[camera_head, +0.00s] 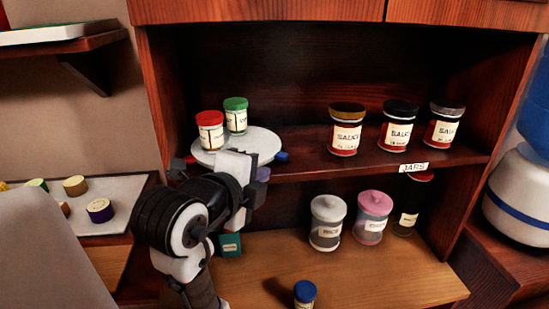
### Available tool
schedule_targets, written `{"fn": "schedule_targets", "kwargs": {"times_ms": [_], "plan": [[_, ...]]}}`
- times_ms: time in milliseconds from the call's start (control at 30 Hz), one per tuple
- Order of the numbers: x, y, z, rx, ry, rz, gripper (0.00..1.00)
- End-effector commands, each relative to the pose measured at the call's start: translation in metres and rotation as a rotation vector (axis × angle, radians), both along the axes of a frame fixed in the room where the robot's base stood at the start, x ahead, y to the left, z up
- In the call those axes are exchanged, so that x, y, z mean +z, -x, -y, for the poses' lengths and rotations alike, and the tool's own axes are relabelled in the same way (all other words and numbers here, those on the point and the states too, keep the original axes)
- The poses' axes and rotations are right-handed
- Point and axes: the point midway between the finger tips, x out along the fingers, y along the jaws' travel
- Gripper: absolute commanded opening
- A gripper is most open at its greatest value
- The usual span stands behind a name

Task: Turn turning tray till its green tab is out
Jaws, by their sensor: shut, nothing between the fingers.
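The turning tray (260,142) is a white disc on the left end of the upper shelf. A blue tab (281,157) shows at its right edge. I see no green tab; the tray's front is partly hidden by my arm. A red-lidded jar (210,136) and a green-lidded jar (236,120) stand upright on the tray. My gripper (236,172) is shut and empty in front of the tray; its fingertips are hard to make out and contact is unclear.
Several sauce jars (345,136) stand to the right on the upper shelf. Below are a clear canister (327,230), a pink-lidded canister (371,220), a small teal box (231,248) and a blue-lidded jar (305,292).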

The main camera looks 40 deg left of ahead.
Motion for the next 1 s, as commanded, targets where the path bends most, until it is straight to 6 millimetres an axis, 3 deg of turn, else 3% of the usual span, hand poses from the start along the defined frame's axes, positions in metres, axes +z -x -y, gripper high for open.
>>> {"fn": "schedule_targets", "kwargs": {"times_ms": [200, 400, 1000], "plan": [[-0.004, -0.039, -0.01, -0.002, 0.004, -0.002, 0.0], [-0.006, -0.058, -0.016, 0.0, 0.002, 0.0, 0.0], [-0.008, -0.067, -0.019, 0.007, 0.002, 0.002, 0.0]]}}
